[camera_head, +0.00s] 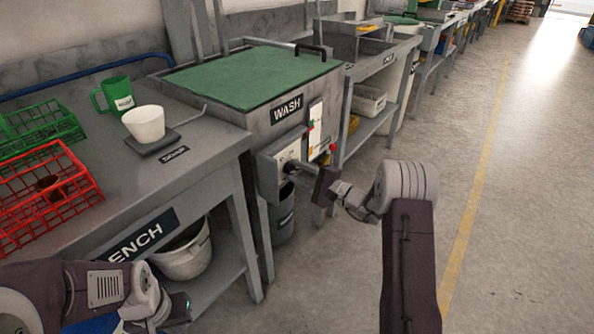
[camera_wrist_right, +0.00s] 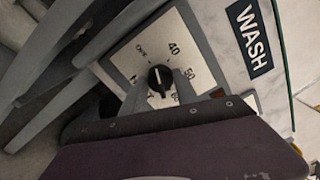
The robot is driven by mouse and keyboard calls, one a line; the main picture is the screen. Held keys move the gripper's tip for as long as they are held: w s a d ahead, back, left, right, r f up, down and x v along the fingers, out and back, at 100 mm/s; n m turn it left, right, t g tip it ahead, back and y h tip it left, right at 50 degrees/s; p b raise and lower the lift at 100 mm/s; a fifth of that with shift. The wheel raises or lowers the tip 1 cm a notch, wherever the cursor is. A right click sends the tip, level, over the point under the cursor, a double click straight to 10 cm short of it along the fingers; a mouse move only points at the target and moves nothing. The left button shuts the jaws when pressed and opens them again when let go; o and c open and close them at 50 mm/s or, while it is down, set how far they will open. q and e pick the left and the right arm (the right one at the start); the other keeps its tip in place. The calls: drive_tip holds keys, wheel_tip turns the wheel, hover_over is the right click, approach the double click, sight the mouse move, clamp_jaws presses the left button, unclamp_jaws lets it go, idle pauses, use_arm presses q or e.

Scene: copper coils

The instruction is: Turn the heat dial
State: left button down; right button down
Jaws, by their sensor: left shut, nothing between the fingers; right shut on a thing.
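The heat dial is a black knob (camera_wrist_right: 160,80) on a white plate (camera_wrist_right: 180,45) marked OFF, 40, 50 and more figures partly covered. The plate (camera_head: 288,156) is also seen in the head view, on the front of the WASH tank (camera_head: 285,125). My right gripper (camera_head: 292,182) reaches it from the right and is shut on the knob; its jaws also show low in the right wrist view (camera_wrist_right: 170,97). A pale mark runs along the knob; its exact setting is hard to tell. My left gripper (camera_head: 183,308) is low at the left, away from the dial.
The bench left of the tank holds red (camera_head: 75,205) and green (camera_head: 50,125) wire baskets, a green mug (camera_head: 116,97) and a white cup (camera_head: 144,123) on a grey plate. A bucket (camera_head: 183,255) stands below. Open floor (camera_head: 500,220) lies at right.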

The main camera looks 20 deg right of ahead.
drive_tip(key=m+p, duration=0.1)
drive_tip(key=m, duration=0.2)
drive_tip(key=shift+r+m+p, duration=0.1)
drive_tip(key=shift+m+p, duration=0.25)
drive_tip(key=shift+m, duration=0.05)
drive_tip(key=m+p, duration=0.3)
drive_tip(key=m, duration=0.1)
drive_tip(key=shift+m, duration=0.3)
drive_tip(key=m+p, duration=0.2)
drive_tip(key=m, duration=0.2)
drive_tip(key=shift+r+p, duration=0.1)
drive_tip(key=shift+p, duration=0.3)
drive_tip(key=m+p, duration=0.2)
drive_tip(key=m, duration=0.2)
drive_tip(key=shift+d, duration=0.1)
drive_tip(key=m+p, duration=0.2)
drive_tip(key=m, duration=0.1)
drive_tip(key=shift+m, duration=0.4)
drive_tip(key=m+p, duration=0.1)
drive_tip(key=m, duration=0.2)
drive_tip(key=shift+p, duration=0.4)
drive_tip(key=m+p, duration=0.1)
drive_tip(key=m, duration=0.3)
drive_tip(key=shift+f, duration=0.2)
drive_tip(key=shift+w+f+m+p, duration=0.1)
drive_tip(key=shift+m+p, duration=0.45)
drive_tip(key=shift+m, duration=1.65)
